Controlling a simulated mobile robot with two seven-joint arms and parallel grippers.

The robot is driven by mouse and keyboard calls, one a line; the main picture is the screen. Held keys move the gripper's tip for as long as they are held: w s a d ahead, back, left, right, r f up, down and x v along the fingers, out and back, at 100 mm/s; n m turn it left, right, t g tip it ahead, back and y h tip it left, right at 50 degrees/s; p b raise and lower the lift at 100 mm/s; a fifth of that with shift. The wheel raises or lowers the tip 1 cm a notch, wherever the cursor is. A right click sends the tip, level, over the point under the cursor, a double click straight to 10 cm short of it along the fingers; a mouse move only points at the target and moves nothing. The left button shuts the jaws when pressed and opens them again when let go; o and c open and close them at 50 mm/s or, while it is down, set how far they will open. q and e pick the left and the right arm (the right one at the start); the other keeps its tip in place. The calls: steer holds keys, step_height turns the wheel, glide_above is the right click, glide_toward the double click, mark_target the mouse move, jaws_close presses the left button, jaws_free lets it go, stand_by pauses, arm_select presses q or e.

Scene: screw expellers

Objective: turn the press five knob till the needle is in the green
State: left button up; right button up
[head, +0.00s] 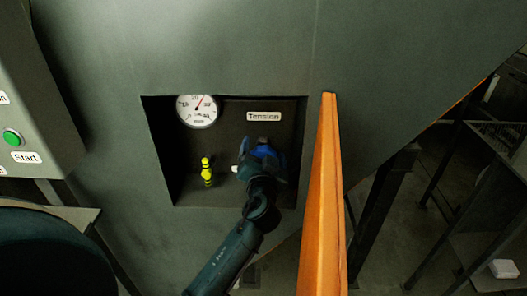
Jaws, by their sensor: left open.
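A round white gauge (197,110) sits at the upper left of a dark recess in the grey machine panel. Its red needle points up and slightly right; I cannot make out a green band. A "Tension" label (264,117) is at the upper right of the recess. My left gripper (261,152), dark with blue parts, is open in front of the recess below the label. It hides what is behind it, and I cannot see a knob clearly there. A small white piece (235,168) shows at its left side. My right gripper is not in view.
A yellow-green fitting (206,172) stands in the recess, left of my gripper. An orange upright bar (325,200) rises close on the right. A control box with a green Start button (12,137) is at the left edge. Dark metal frames stand at right.

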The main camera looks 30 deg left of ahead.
arm_select(q)
steer(key=c, duration=1)
steer(key=shift+m, duration=0.3)
steer(key=m, duration=0.4)
steer(key=shift+r+p, duration=0.1)
steer(key=shift+p, duration=0.3)
steer(key=m+p, duration=0.1)
steer(key=m, duration=0.3)
steer(key=shift+m, duration=0.3)
